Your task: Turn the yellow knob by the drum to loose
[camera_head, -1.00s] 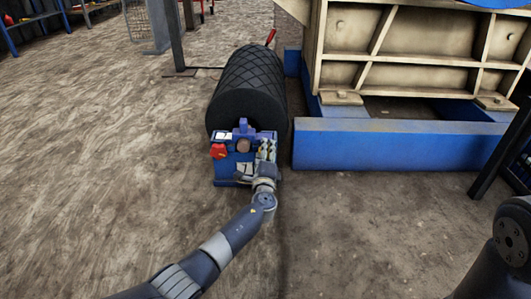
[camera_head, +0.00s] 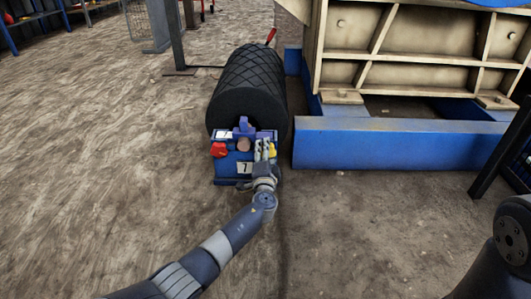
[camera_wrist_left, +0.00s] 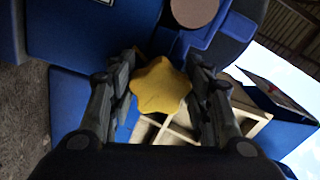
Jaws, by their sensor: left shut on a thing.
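The yellow knob (camera_wrist_left: 160,88) is star-shaped and sits between the two fingers of my left gripper (camera_wrist_left: 163,80) in the left wrist view. The fingers are shut on it from both sides. In the head view the knob (camera_head: 273,150) shows only as a small yellow patch beside my left gripper (camera_head: 264,150), on the right of the blue bracket (camera_head: 228,170). The black drum (camera_head: 248,88) with a ribbed diamond pattern lies behind the bracket. My right gripper is out of view.
A red knob (camera_head: 218,150) is on the bracket's left side. A red handle (camera_head: 271,35) stands at the drum's far end. A blue beam (camera_head: 390,145) of the big beige machine (camera_head: 410,45) lies close on the right. The floor on the left is open.

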